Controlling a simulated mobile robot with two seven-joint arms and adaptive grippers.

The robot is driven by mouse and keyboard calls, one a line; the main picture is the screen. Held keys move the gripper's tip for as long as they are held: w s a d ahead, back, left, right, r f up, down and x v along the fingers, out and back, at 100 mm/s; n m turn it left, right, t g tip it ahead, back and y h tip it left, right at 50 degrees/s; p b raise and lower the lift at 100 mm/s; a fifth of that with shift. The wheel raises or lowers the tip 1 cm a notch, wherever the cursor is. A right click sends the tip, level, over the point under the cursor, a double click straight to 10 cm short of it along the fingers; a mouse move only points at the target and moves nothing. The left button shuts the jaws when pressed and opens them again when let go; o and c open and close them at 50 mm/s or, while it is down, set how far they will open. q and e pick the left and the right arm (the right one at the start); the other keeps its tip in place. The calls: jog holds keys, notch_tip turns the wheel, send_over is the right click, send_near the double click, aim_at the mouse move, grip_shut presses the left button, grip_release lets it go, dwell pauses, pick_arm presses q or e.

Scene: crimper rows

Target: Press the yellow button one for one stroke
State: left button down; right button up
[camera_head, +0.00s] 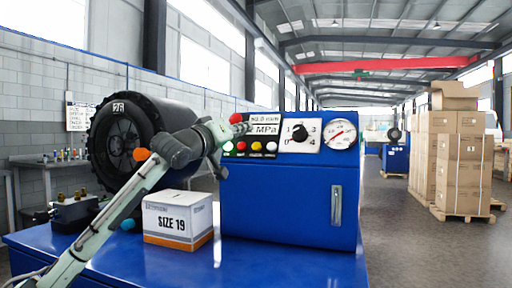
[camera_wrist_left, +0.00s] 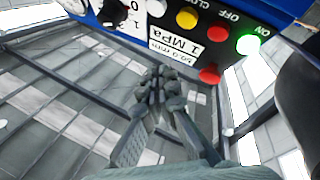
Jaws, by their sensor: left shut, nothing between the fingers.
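The yellow button (camera_head: 256,146) sits in the lower button row of the blue machine's panel, between a red button (camera_head: 241,146) and a white one (camera_head: 271,146). In the left wrist view, which shows the panel upside down, the yellow button (camera_wrist_left: 186,19) is near the top edge and uncovered. My left gripper (camera_head: 244,128) is shut and empty, its tips in front of the panel's left part, above the button row. In the left wrist view the shut fingers (camera_wrist_left: 158,78) appear beside the display, apart from the yellow button. My right gripper is out of view.
The display (camera_head: 265,124), a knob (camera_head: 299,133) and a gauge (camera_head: 339,135) share the panel. A larger red button (camera_head: 237,118) is close to my gripper. A SIZE 19 box (camera_head: 178,222) stands on the blue table below my arm. Stacked cartons (camera_head: 462,150) stand far right.

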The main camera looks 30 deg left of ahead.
aim_at(257, 147)
pick_arm(q)
jog(key=w+f, duration=0.2)
jog(key=w, duration=0.1)
jog(key=w+a+f, duration=0.1)
jog(key=shift+w+p, duration=0.3)
jog(key=shift+p, duration=0.05)
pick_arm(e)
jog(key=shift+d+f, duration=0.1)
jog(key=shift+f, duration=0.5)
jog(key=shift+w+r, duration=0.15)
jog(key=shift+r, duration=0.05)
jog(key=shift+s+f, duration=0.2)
pick_arm(q)
jog(key=shift+w+a+f, duration=0.1)
jog(key=shift+w, duration=0.05)
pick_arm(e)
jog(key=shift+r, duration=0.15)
pick_arm(q)
jog(key=shift+w+f, duration=0.2)
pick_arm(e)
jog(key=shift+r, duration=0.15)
